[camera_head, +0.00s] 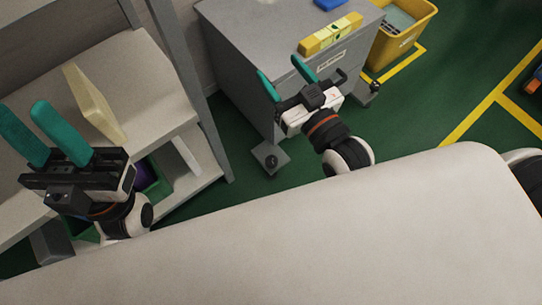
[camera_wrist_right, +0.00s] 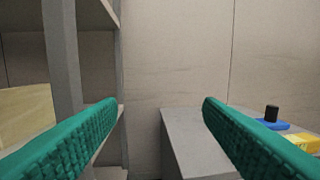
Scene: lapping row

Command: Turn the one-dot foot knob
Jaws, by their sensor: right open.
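Two foot assemblies show at the base of the grey block in the camera_head view. The near foot has a dark knob (camera_head: 271,161) on a square plate, and the other dark knob (camera_head: 374,87) is at the right corner. Dot marks are too small to read, so I cannot tell which is the one-dot knob. My right gripper (camera_head: 280,67) is open and empty, in front of the block and above both feet. Its teal fingers also show apart in the right wrist view (camera_wrist_right: 160,103). My left gripper (camera_head: 25,108) is open at the far left, by the shelf.
A yellow spirit level (camera_head: 331,35) lies on the grey block (camera_head: 240,45), with a blue item (camera_head: 329,4) behind it. A yellow bin (camera_head: 402,35) stands at right. A shelf unit (camera_head: 150,70) with a cream board (camera_head: 93,103) is at left.

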